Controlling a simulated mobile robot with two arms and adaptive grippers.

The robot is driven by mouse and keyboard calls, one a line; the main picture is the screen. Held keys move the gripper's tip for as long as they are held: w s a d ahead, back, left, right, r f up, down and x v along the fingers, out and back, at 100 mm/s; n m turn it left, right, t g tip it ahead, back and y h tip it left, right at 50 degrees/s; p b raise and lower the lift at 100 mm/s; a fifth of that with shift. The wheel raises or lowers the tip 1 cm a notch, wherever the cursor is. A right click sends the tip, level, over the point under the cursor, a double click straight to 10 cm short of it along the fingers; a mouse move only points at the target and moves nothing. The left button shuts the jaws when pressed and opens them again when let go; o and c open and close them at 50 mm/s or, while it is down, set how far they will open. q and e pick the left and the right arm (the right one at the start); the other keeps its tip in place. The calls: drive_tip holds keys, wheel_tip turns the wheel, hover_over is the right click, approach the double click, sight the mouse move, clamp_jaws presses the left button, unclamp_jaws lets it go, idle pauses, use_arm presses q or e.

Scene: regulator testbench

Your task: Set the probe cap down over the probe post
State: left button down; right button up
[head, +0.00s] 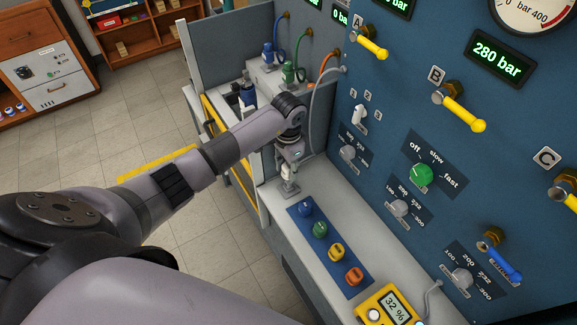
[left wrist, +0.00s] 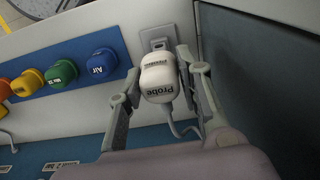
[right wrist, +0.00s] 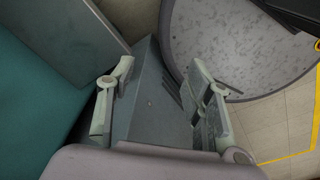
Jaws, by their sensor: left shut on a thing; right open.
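The probe cap (left wrist: 158,80) is white, labelled "Probe", with a grey cable trailing from it. My left gripper (left wrist: 156,68) is shut on it. In the head view the left gripper (head: 288,160) points down over the grey base of the probe post (head: 289,188), at the far end of the bench ledge. The base plate (left wrist: 158,36) also shows in the left wrist view, just past the cap. The post's shaft is hidden, so I cannot tell whether the cap touches it. My right gripper (right wrist: 161,72) is open and empty, away from the ledge.
Blue, green, yellow and orange caps stand in a row on a blue strip (head: 325,244) beside the post. A yellow meter (head: 388,307) sits nearer on the ledge. The blue panel (head: 400,130) with knobs and levers rises right of it. A grey side wall (left wrist: 262,75) stands close by.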

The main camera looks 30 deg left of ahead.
use_arm(q)
drive_tip(key=shift+w+f+b, duration=0.15)
drive_tip(key=shift+f+b, duration=0.2)
drive_tip(key=shift+f, duration=0.35)
drive_tip(key=shift+f+b, duration=0.65)
drive_tip(key=shift+f, duration=0.05)
drive_tip(key=shift+r+p, duration=0.3)
use_arm(e)
drive_tip(key=shift+w+a+f, duration=0.15)
drive_tip(key=shift+w+f, duration=0.2)
drive_tip(key=shift+f, duration=0.15)
drive_tip(key=shift+w+a+f, duration=0.15)
drive_tip(key=shift+w+f, duration=0.15)
drive_tip(key=shift+f, duration=0.15)
drive_tip(key=shift+r, duration=0.15)
use_arm(q)
drive_tip(key=shift+p, duration=0.35)
use_arm(e)
drive_tip(key=shift+s+d+r, duration=0.1)
drive_tip(key=shift+d+r, duration=0.1)
use_arm(q)
drive_tip(key=shift+f+b, duration=0.6)
drive_tip(key=shift+f, duration=0.35)
use_arm(e)
drive_tip(key=shift+a+f, duration=0.1)
drive_tip(key=shift+f, duration=0.5)
